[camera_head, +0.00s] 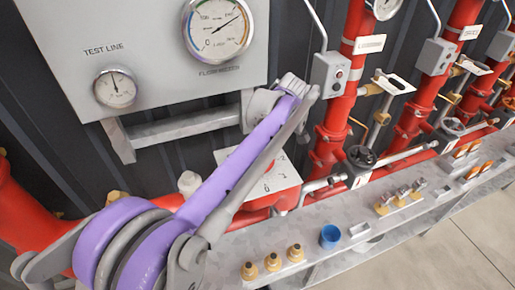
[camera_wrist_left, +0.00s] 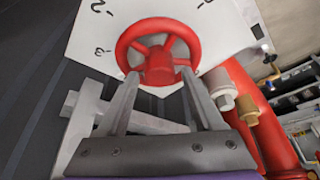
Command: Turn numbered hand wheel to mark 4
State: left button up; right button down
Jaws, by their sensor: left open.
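The red hand wheel (camera_wrist_left: 158,62) is in the upper middle of the left wrist view, in front of a white plate (camera_wrist_left: 85,45) with marks; 2 and 3 are legible on its left. Which mark the wheel is set to, I cannot tell. My left gripper (camera_wrist_left: 160,78) is open, its two fingers apart with tips at the lower part of the wheel; contact is unclear. My right gripper is not in view.
A grey panel with two gauges (camera_head: 217,28) (camera_head: 115,88) is at upper left. Red pipes (camera_head: 350,90) with grey boxes stand to the right. A metal shelf (camera_head: 330,212) below holds brass fittings (camera_head: 272,262), a blue cup (camera_head: 330,236) and other small parts.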

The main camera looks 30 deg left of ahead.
pick_arm(q)
jog(key=shift+s+m+t, duration=0.15)
jog(key=shift+m+t, duration=0.25)
jog(key=shift+m, duration=0.6)
jog(key=m+t, duration=0.1)
jog(key=m, duration=0.1)
jog(key=shift+a+m, duration=0.15)
jog(key=shift+m, duration=0.25)
jog(key=m+t+h, duration=0.1)
jog(key=m, duration=0.3)
jog(key=shift+s, duration=0.1)
jog(key=shift+m+t, duration=0.5)
jog(key=shift+m, duration=0.3)
grip_shut()
